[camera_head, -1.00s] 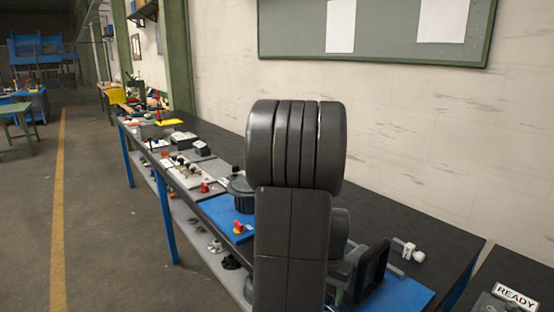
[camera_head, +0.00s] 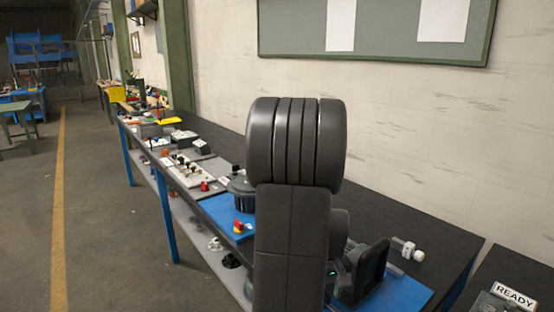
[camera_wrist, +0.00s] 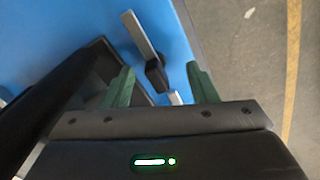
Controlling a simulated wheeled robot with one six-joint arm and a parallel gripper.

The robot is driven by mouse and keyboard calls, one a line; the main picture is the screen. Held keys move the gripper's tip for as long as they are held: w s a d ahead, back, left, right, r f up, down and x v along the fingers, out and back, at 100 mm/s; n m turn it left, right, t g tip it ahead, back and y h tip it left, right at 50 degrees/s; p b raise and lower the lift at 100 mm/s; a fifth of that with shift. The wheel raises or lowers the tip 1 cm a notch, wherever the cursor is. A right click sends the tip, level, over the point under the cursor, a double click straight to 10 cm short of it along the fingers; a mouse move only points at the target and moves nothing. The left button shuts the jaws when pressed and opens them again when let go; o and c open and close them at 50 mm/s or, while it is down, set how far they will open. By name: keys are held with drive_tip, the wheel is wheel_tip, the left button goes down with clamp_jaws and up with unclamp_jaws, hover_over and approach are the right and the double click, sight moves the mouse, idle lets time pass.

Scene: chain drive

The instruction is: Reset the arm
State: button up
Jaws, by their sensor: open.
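My gripper (camera_wrist: 162,88) shows in the wrist view with its two green fingers spread apart. It is open, and nothing is clamped between the fingers. Beyond the fingertips, a grey bar with a black end piece (camera_wrist: 155,72) lies over the blue mat (camera_wrist: 215,85). In the head view my dark arm stands upright in the middle and hides much of the bench behind it.
The long dark bench (camera_head: 408,228) runs along the wall. A round dark housing (camera_head: 240,188), a red and yellow button (camera_head: 239,227) on the blue mat and a white knobbed part (camera_head: 410,249) are near my arm. A READY sign (camera_head: 515,296) stands at right.

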drive_tip(key=n, duration=0.4)
drive_tip(key=shift+s, duration=0.1)
drive_tip(key=shift+s+r, duration=0.1)
idle(0.5)
